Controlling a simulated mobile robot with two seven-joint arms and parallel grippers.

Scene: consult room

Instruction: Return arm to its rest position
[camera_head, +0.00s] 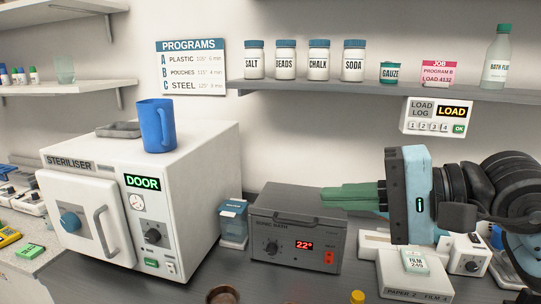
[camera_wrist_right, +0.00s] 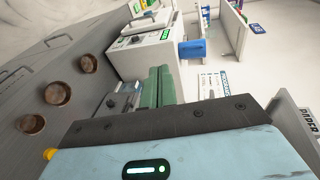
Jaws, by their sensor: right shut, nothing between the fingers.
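My right gripper (camera_head: 347,197) is in the head view at the right. Its green fingers point left, shut together with nothing between them, above the right end of the grey sonic bath (camera_head: 285,243). In the right wrist view the same green fingers (camera_wrist_right: 158,88) show pressed side by side. My right arm comes in from the right edge, bent, above the white sealer-like device. My left gripper and arm do not show in either view.
The steriliser (camera_head: 215,180) stands at left, its door (camera_head: 80,220) looking shut, with a blue jug (camera_head: 157,126) and grey tray on top. A shelf (camera_head: 390,90) with jars runs behind. A paper-and-film device (camera_head: 405,282) sits under the right gripper. Brown round objects (camera_wrist_right: 57,94) show in the wrist view.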

